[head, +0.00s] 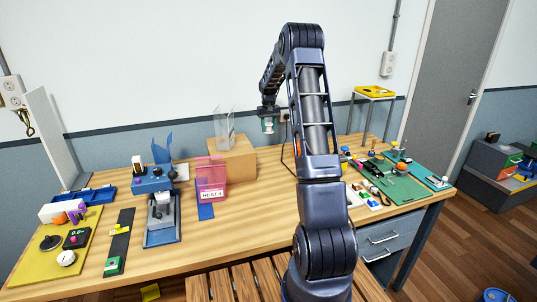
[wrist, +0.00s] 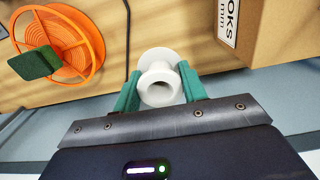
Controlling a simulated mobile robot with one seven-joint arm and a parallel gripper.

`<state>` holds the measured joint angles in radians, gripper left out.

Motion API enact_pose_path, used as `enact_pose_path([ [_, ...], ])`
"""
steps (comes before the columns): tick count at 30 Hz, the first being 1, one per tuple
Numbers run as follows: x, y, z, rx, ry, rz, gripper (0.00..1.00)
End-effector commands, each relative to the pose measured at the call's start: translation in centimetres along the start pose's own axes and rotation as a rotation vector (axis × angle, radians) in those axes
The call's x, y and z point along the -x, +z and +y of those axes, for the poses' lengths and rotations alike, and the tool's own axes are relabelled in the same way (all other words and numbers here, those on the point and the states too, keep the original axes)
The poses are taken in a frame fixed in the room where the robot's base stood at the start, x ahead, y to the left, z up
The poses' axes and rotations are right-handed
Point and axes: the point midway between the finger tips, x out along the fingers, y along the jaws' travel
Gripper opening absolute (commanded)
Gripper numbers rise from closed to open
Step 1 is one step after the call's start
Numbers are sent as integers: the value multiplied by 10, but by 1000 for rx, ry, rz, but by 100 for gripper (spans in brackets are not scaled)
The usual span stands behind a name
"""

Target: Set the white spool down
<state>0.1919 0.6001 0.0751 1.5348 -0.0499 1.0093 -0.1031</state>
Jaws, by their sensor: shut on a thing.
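The white spool (wrist: 160,60) is between the two green fingers of my gripper (wrist: 160,92) in the wrist view. The fingers are shut on its sides, and its open bore faces the camera. In the head view my gripper (head: 268,121) hangs near the back of the bench, to the right of the cardboard box, with the wall behind it. The spool is small there and partly hidden by the fingers. It looks raised over the wooden bench (head: 262,205), but the size of the gap is not clear.
An orange reel (wrist: 72,45) with a dark green piece on it lies left of the spool in the wrist view. A cardboard box (wrist: 275,35) with a printed label stands to the right. Bare wood shows between them. A pink bin (head: 211,178) stands left on the bench.

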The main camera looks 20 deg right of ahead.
Motion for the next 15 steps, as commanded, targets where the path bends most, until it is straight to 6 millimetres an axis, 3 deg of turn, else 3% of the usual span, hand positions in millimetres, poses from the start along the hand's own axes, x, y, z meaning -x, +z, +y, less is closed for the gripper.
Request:
enact_pose_path([
  [9,-70,0,0,0,0,-2,20],
  [15,-101,0,0,0,0,-1,20],
])
